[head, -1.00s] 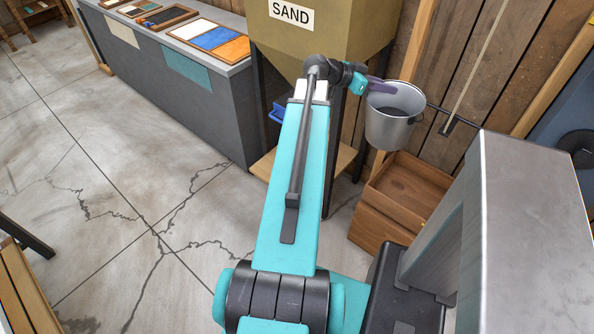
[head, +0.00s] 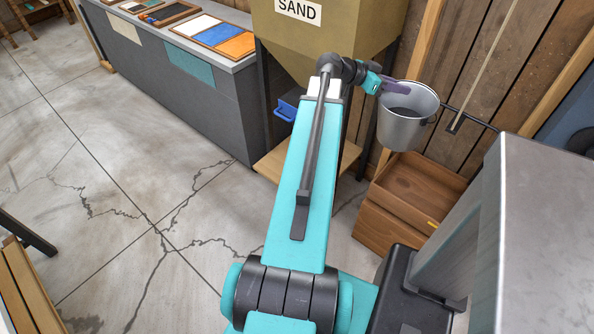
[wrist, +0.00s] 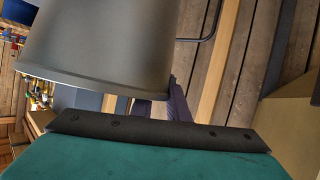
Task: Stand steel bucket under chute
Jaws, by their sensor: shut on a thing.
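The steel bucket (head: 405,122) hangs upright in the air to the right of the sand hopper in the head view. My gripper (head: 396,87) is shut on its left rim side. In the wrist view the bucket (wrist: 100,45) fills the upper left, and the purple fingers (wrist: 160,108) show below it, partly hidden. The sand hopper (head: 330,38) stands left of the bucket, with its cone narrowing downward. Its chute outlet is hidden behind my arm. A blue handle (head: 285,110) shows at the hopper's lower left. A wooden shelf (head: 272,160) lies under the hopper.
A wooden crate (head: 395,222) stands on the floor below the bucket. A black rod (head: 470,115) sticks out from the plank wall behind it. A grey counter (head: 165,85) with colour trays runs along the left. The floor (head: 130,200) at left is open.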

